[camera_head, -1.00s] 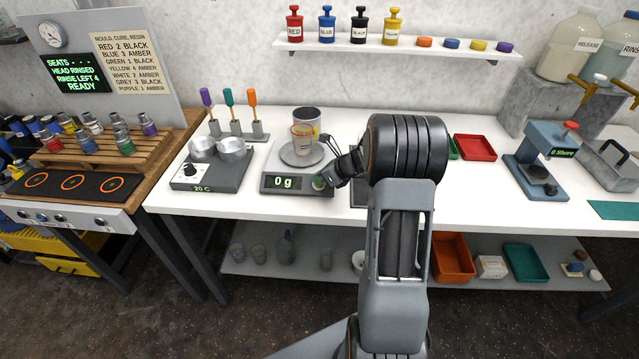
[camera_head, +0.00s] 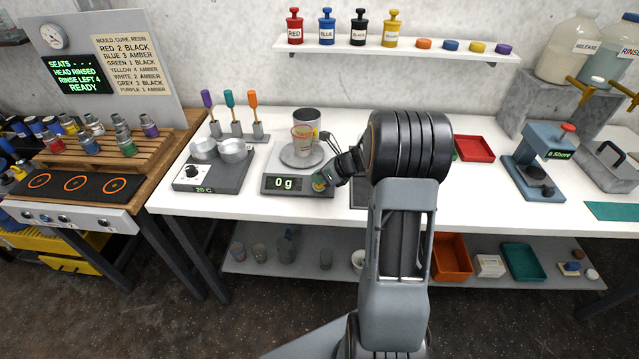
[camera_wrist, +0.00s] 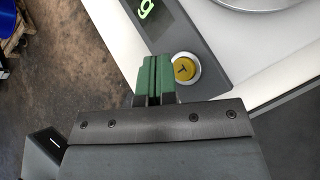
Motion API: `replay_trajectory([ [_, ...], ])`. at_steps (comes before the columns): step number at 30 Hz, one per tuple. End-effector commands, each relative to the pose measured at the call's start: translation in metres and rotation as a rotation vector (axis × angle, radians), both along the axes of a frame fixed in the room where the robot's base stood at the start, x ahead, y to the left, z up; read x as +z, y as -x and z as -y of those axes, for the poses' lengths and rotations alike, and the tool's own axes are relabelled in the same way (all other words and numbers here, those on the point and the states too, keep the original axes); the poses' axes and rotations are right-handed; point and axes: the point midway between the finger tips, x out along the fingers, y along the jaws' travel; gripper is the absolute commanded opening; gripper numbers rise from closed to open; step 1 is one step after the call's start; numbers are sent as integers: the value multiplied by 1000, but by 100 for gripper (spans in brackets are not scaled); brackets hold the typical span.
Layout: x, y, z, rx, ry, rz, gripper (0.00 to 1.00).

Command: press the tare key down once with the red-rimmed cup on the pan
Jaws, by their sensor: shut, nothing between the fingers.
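The clear red-rimmed cup (camera_head: 301,145) stands upright on the round pan (camera_head: 301,161) of the scale (camera_head: 270,184). The scale's display (camera_head: 285,183) reads 0 g. The yellow tare key (camera_wrist: 185,69), marked T, is at the scale's front right corner; it also shows in the head view (camera_head: 318,184). My gripper (camera_wrist: 157,60) is shut and empty, its green fingers just left of the key in the wrist view. The key's face is uncovered there. The gap in height between fingertips and key cannot be told.
A grey can (camera_head: 307,116) stands behind the cup. A hotplate (camera_head: 205,176) with metal pots is left of the scale, with a stand of coloured tools (camera_head: 240,132) behind it. My arm hides the bench right of the scale.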

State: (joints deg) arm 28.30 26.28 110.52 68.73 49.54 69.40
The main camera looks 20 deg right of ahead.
Motion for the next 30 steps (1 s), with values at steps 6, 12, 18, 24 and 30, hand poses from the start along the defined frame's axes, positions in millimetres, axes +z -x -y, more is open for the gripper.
replay_trajectory([
  [6, 24, 8, -5, 0, 0, 0, 0],
  [12, 37, 14, -8, 0, 0, 0, 0],
  [18, 36, 15, -8, 0, 0, 0, 0],
  [24, 36, 15, -8, 0, 0, 0, 0],
  [30, 36, 15, -8, 18, 15, 14, 0],
])
